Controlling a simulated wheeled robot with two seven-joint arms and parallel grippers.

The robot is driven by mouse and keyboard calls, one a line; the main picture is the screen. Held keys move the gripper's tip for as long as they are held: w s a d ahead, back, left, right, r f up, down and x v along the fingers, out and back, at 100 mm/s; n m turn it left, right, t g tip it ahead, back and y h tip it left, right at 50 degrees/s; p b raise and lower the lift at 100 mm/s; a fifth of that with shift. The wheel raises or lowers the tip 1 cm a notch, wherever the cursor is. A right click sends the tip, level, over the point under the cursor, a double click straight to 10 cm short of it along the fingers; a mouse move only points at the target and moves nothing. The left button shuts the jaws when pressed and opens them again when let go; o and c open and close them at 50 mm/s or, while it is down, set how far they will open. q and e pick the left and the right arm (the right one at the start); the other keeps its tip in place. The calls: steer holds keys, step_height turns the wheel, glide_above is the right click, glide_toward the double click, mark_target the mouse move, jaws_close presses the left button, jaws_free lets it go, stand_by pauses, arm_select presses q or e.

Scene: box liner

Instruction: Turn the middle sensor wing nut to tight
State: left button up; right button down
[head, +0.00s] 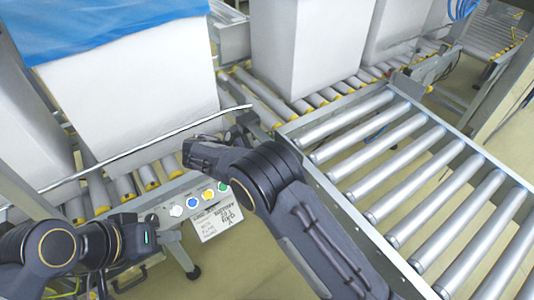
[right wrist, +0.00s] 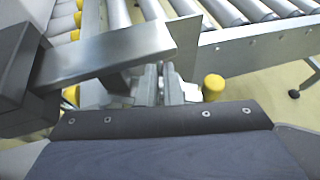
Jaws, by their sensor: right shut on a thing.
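My right arm reaches up the middle of the head view to the conveyor's side rail, with the right gripper (head: 192,150) at the rail. In the right wrist view its two narrow grey fingers (right wrist: 164,86) are close together, shut on a small part at the rail. That part is mostly hidden between them; I take it to be the wing nut, but its wings and angle do not show. My left gripper (head: 148,240) is at the lower left, near the button panel and away from the right one. Whether its jaws are open does not show.
A metal bar (right wrist: 110,55) on a dark block crosses beside the right fingers. A yellow cap (right wrist: 213,87) is just right of them. A white box (head: 125,105) with blue liner stands behind a thin rod. A panel of coloured buttons (head: 193,202) and a roller conveyor (head: 400,150) flank my right arm.

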steer(key=c, duration=1.6)
jaws_free()
steer(key=v, duration=0.7)
steer(key=shift+s+a+r+p, duration=0.1)
steer(key=shift+s+a+p, duration=0.05)
steer(key=shift+a+p, duration=0.15)
